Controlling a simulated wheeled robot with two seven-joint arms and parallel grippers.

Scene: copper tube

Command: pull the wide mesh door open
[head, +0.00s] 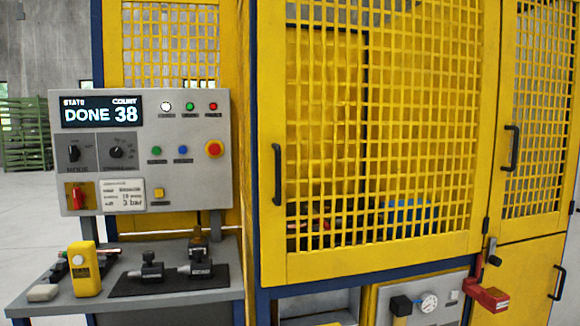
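The wide mesh door (380,262) is a yellow framed panel with a square yellow mesh, filling the middle of the head view. It looks closed within the blue-edged cabinet frame. Its black vertical handle (278,175) is on the left side of its frame. Behind the mesh, blue and dark items show only in part. Neither of my grippers is in view, and nothing touches the handle.
A grey control panel (140,225) reading "DONE 38" stands left of the door, above a bench (215,297) with several tools. A narrower mesh door (540,130) with a black handle (511,148) is at right. A red lever part (487,297) juts out at lower right.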

